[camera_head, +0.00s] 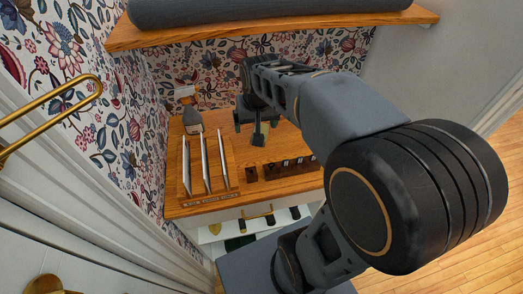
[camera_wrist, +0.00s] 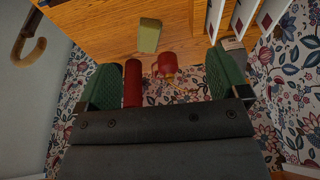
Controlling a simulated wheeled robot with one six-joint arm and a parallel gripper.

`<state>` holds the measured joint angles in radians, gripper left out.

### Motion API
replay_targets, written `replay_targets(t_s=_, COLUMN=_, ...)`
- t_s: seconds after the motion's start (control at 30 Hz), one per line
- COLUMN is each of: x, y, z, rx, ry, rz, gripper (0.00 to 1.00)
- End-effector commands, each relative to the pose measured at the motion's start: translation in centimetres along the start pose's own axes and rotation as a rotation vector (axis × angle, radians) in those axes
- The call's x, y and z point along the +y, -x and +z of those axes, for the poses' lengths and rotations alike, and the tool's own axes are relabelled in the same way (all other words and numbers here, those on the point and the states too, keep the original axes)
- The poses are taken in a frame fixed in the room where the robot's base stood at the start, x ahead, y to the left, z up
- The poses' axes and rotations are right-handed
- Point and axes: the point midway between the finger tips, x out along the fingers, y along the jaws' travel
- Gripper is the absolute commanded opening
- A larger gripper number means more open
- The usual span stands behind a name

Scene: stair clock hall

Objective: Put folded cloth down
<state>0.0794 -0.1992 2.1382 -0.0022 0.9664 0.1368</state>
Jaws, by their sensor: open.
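The folded cloth (camera_wrist: 149,36) is a small olive-green block in the wrist view, lying on the wooden top (camera_wrist: 100,28). My gripper (camera_wrist: 163,82) is open, with its green-padded fingers wide apart. The cloth lies beyond the fingertips and is touched by neither finger in that view. In the head view my gripper (camera_head: 257,123) hangs over the back part of the wooden top. The cloth cannot be told apart clearly there, because the dark gripper covers that area.
A red cylinder (camera_wrist: 132,84) and a red jug-like thing (camera_wrist: 167,64) show between the fingers. Upright white panels (camera_head: 206,163) in a wooden rack and a grey object (camera_head: 192,119) stand left. A slotted wooden block (camera_head: 285,168) lies in front. A shelf (camera_head: 290,27) hangs above.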

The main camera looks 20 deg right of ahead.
Motion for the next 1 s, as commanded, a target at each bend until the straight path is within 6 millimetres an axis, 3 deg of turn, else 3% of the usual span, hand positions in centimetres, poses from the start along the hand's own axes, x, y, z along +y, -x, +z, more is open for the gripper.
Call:
replay_targets(t_s=0.1, x=-0.4, y=1.4, z=4.2, rx=0.056, ry=0.085, rz=-0.014, gripper=0.93)
replay_targets(t_s=0.2, x=-0.5, y=1.8, z=6.8, rx=0.091, ry=0.140, rz=-0.022, gripper=0.93)
replay_targets(t_s=0.4, x=-0.5, y=1.8, z=9.7, rx=0.129, ry=0.203, rz=-0.030, gripper=0.93)
replay_targets(t_s=1.0, x=-0.5, y=1.7, z=10.3, rx=0.137, ry=0.216, rz=-0.031, gripper=0.93)
